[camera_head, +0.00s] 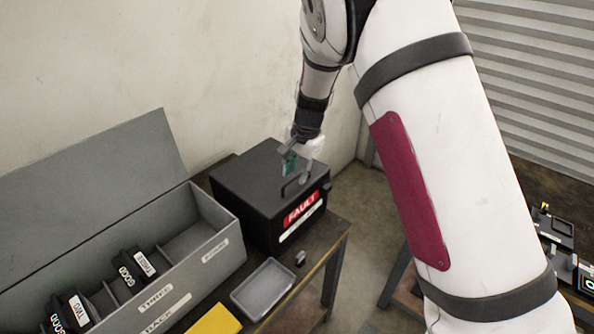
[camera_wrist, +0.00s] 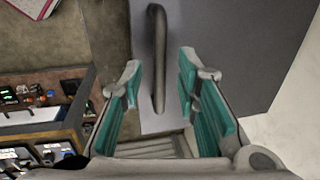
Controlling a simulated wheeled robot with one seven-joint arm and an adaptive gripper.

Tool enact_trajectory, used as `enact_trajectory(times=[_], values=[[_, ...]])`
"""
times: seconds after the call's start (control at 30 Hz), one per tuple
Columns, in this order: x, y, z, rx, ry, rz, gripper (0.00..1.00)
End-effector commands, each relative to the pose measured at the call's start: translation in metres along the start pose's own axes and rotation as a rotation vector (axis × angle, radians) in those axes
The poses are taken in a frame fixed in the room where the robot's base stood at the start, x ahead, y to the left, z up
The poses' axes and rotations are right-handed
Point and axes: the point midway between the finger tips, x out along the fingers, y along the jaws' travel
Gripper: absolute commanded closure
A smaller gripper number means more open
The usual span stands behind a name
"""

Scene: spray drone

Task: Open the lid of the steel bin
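The steel bin is a dark box (camera_head: 258,205) with a red FAULT label, standing on the table at centre. Its lid (camera_head: 254,172) lies flat and closed, and it carries a grey bar handle (camera_head: 297,184). In the wrist view the handle (camera_wrist: 157,50) shows against the grey lid surface (camera_wrist: 225,40). My gripper (camera_head: 291,163) is over the handle side of the lid. In the wrist view my gripper (camera_wrist: 160,72) is open, its teal-padded fingers on either side of the handle's line. I cannot tell whether they touch it.
A long grey box (camera_head: 215,258) with its lid raised stands left, holding several labelled black items. A small grey tray (camera_head: 263,288) and a yellow object (camera_head: 214,320) lie in front. The wall (camera_head: 225,70) is close behind. Open floor lies right of the table.

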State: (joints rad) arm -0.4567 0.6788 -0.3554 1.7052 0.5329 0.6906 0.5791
Motion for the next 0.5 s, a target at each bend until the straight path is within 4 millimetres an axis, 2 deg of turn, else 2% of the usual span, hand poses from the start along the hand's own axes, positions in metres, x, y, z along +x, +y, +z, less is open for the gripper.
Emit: enact_trajectory(times=[0.03,0.1,0.5], values=[[-0.0001,0.0001,0.0,0.0,0.0,0.0,0.84],[-0.0002,0.0001,0.0,0.0,0.0,0.0,1.0],[-0.0048,-0.0025,-0.0001,0.0,0.0,-0.001,1.0]])
